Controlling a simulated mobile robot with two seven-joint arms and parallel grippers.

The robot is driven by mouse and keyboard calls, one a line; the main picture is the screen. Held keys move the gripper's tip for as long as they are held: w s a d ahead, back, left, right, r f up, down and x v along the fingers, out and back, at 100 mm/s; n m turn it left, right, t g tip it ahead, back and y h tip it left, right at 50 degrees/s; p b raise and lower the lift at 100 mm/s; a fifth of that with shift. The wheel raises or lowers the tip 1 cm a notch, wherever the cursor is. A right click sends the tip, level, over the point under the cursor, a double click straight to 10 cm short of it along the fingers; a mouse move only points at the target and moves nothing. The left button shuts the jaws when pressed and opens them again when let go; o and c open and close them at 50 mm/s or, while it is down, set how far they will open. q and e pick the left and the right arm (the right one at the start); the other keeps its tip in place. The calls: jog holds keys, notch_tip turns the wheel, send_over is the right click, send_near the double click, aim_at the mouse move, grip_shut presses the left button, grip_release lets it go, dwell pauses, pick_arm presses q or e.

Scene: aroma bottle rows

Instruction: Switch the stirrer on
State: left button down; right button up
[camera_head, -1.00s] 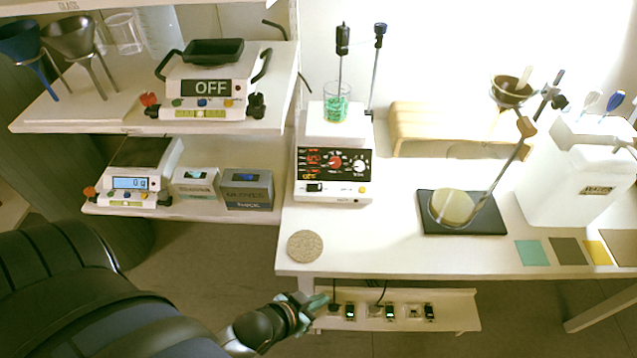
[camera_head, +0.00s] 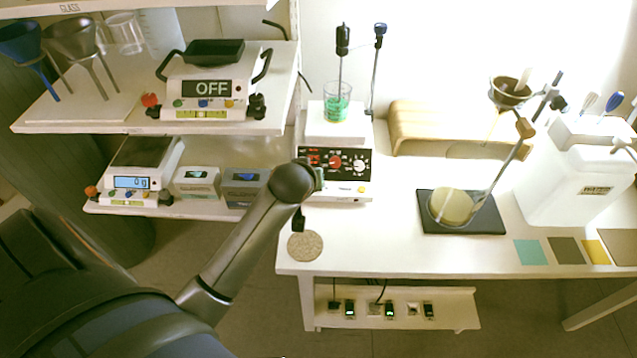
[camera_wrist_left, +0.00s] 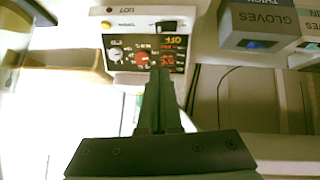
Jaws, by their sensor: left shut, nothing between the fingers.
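The stirrer (camera_head: 312,130) is a white box on the table with a black control panel (camera_head: 350,164) and a glass beaker (camera_head: 337,103) of green contents on top. In the left wrist view the panel appears upside down (camera_wrist_left: 120,56). Its knobs, orange lettering that seems to read OFF, and a black rocker switch (camera_wrist_left: 168,26) show there. My left gripper (camera_wrist_left: 160,74) is shut and empty, its fingertips overlapping the panel near the lettering. I cannot tell whether they touch. In the head view my wrist covers the panel's left side and the switch. My right gripper is not in view.
A balance (camera_head: 131,183) and glove boxes (camera_head: 245,185) stand on the lower shelf, left of the stirrer. A device reading OFF (camera_head: 206,88) is on the upper shelf. A cork disc (camera_head: 305,246) lies at the table's front left. A funnel stand (camera_head: 482,225) is to the right.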

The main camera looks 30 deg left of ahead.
pick_arm(q)
jog(key=b+x, duration=0.1)
jog(key=x, duration=0.8)
jog(key=shift+w+f, duration=0.15)
jog(key=shift+f, duration=0.1)
jog(key=f, duration=0.3)
jog(key=shift+w+d+f, duration=0.1)
jog(key=shift+w+f, duration=0.05)
jog(key=shift+w, duration=0.15)
jog(key=shift+f, duration=0.45)
jog(key=shift+d, duration=0.1)
